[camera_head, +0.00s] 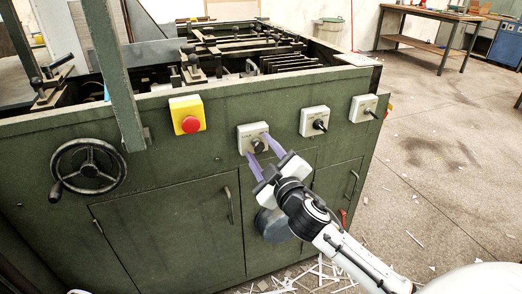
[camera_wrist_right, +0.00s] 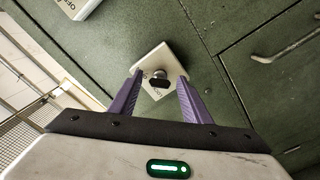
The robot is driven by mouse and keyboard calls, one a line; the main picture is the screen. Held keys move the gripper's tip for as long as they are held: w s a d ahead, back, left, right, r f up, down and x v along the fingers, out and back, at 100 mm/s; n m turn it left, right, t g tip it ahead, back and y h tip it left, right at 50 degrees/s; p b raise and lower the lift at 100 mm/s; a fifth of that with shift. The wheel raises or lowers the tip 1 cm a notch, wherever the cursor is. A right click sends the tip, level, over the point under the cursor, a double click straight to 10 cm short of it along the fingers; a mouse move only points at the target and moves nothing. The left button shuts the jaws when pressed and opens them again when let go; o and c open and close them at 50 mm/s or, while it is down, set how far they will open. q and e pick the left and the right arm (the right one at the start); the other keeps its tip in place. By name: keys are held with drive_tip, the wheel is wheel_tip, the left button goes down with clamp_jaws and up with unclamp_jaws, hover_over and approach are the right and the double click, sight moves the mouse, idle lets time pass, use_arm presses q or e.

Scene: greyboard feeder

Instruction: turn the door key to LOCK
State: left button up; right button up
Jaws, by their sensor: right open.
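The door key switch is a pale square plate (camera_head: 244,131) with a dark round key knob (camera_head: 258,144) on the green machine's front panel. In the right wrist view the plate (camera_wrist_right: 150,60) appears turned as a diamond, with the dark key (camera_wrist_right: 159,80) near its lower middle. My right gripper (camera_head: 258,146) is open, its two purple fingers on either side of the key, with a gap to it on both sides. Lettering on the plate is too small to read surely. My left gripper is not in view.
A yellow box with a red button (camera_head: 188,114) is left of the key switch. Two more switch plates (camera_head: 314,121) (camera_head: 363,108) are to its right. A handwheel (camera_head: 87,168) is at far left. Cabinet doors (camera_head: 168,240) with handles lie below. Scraps litter the floor.

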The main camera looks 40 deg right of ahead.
drive_tip(key=shift+w, duration=0.1)
drive_tip(key=c, duration=1.1)
drive_tip(key=shift+o, duration=0.3)
